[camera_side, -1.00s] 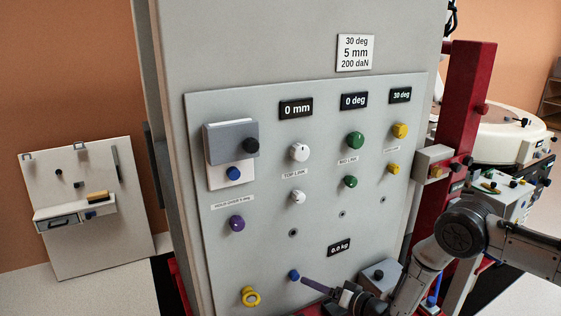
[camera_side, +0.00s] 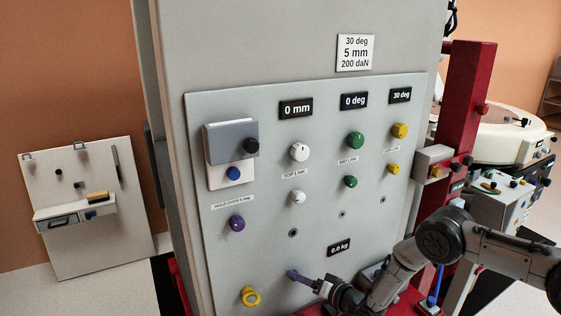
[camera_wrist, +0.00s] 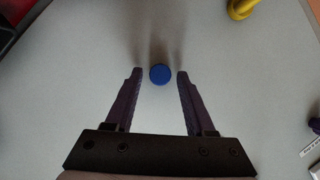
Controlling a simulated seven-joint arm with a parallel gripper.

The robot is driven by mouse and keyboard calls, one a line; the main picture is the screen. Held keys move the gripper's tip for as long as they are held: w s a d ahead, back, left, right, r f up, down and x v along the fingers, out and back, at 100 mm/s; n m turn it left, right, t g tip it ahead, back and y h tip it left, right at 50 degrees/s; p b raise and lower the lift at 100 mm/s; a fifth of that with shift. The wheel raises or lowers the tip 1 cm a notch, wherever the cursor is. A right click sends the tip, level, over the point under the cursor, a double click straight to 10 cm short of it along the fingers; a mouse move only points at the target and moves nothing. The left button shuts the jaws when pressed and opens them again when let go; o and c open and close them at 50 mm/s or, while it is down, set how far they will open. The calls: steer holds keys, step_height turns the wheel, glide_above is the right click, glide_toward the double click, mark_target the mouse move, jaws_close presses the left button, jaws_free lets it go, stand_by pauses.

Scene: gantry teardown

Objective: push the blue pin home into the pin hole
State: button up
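The blue pin (camera_wrist: 160,74) shows its round head in the wrist view, against the grey panel (camera_wrist: 90,60). My gripper (camera_wrist: 160,73) is open, with one purple finger on each side of the pin and a gap to both. In the side view my gripper (camera_side: 291,274) reaches the lower part of the panel (camera_side: 265,180), and its fingers cover the pin there. The pin's hole is hidden behind its head, so I cannot tell how deep the pin sits.
A yellow ring-shaped handle (camera_side: 250,296) is left of my gripper, and a purple knob (camera_side: 237,223) is higher up. A small dark hole (camera_side: 293,232) is above the gripper. A red post (camera_side: 465,120) stands to the right.

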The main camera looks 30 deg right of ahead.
jaws_close()
steer(key=s, duration=0.8)
stand_by(1.0)
stand_by(0.4)
